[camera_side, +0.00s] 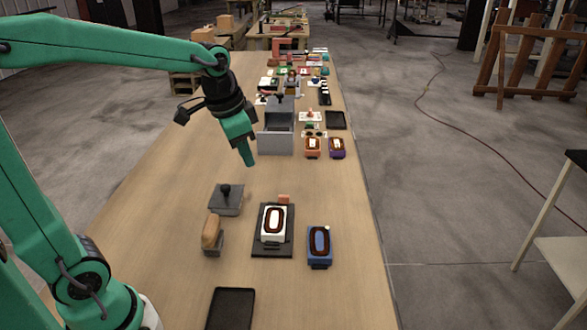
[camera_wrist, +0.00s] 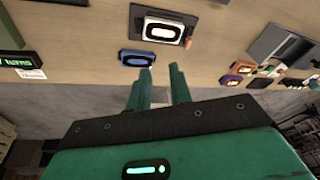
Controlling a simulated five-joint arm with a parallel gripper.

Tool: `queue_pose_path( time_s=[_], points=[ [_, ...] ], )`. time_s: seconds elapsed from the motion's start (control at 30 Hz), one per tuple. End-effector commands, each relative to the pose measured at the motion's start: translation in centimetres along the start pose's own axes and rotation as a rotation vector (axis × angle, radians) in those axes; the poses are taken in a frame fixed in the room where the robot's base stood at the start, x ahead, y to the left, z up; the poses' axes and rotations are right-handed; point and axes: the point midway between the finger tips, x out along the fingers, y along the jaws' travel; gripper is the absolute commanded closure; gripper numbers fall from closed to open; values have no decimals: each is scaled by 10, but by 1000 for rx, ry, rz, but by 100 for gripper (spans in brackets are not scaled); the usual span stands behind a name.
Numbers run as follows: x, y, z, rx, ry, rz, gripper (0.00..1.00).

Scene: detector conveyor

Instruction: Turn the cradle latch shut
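A dark cradle (camera_side: 258,249) lies on the bench and holds a white unit (camera_side: 267,234) with a dark ring on its face. A small orange latch (camera_side: 284,199) sits at the cradle's far edge; I cannot tell its exact turn. In the wrist view the cradle (camera_wrist: 137,12) is at the top, with a small orange-brown piece (camera_wrist: 188,42), likely the latch, at its corner. My gripper (camera_side: 249,160) hangs above the bench, beyond the cradle and to its left, touching nothing. In the wrist view its two fingers (camera_wrist: 160,88) stand apart with nothing between them.
A blue unit (camera_side: 320,245) lies right of the cradle. A lidded grey box (camera_side: 226,201) and a wooden block (camera_side: 211,231) in a holder stand left. A black tray (camera_side: 231,308) is in front. A grey bin (camera_side: 276,139), an orange unit (camera_side: 312,147) and a purple unit (camera_side: 337,149) stand beyond.

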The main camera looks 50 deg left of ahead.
Motion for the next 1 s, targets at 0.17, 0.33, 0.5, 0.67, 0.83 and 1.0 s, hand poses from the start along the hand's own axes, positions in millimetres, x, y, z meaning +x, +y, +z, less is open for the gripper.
queue_pose_path(
  time_s=[0.17, 0.33, 0.5, 0.67, 0.83, 1.0],
  points=[
    [24, -18, -23, 79, -50, 20, 79],
    [49, -34, -42, 155, -93, 44, 79],
    [79, -50, -58, 232, -133, 71, 79],
    [111, -64, -70, 303, -169, 102, 79],
    [145, -77, -79, 373, -200, 134, 79],
    [167, -84, -83, 420, -217, 156, 79]
  ],
)
